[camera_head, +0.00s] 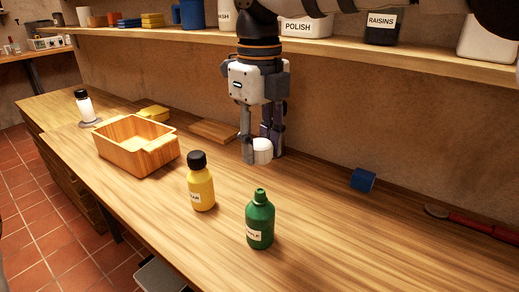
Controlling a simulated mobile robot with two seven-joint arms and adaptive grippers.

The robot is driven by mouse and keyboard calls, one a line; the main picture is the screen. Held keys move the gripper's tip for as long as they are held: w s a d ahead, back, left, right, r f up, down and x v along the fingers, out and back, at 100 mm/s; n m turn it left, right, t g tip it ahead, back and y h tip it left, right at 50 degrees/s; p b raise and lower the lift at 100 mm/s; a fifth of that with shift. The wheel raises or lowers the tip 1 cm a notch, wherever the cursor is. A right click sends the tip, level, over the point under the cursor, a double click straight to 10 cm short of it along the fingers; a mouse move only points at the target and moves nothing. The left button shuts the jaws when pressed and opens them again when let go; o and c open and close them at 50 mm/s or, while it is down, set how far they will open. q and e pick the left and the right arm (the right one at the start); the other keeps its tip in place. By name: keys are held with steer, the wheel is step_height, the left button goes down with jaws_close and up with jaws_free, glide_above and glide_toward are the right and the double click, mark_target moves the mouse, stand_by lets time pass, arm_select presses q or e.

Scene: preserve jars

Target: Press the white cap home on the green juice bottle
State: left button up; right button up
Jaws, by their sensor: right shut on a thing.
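The green juice bottle (260,222) stands upright on the wooden counter near the front, its narrow neck open at the top. The white cap (263,151) is between the fingers of my right gripper (259,148), which points down and is shut on it. The gripper is behind the bottle, farther back over the counter, apart from it. Part of the cap is hidden by a finger. My left gripper is not in view.
A yellow bottle (201,185) with a black cap stands left of the green one. A wooden box (135,160) is farther left, with a wooden board (214,131) behind. A blue block (362,180) and a red-handled tool (482,227) lie right. A loaded shelf (340,55) runs above.

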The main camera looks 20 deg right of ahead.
mark_target(259, 190)
steer(key=shift+f, duration=2.95)
steer(key=shift+f, duration=1.8)
steer(key=o, duration=1)
steer(key=shift+o, duration=0.2)
step_height(259, 190, up, 12)
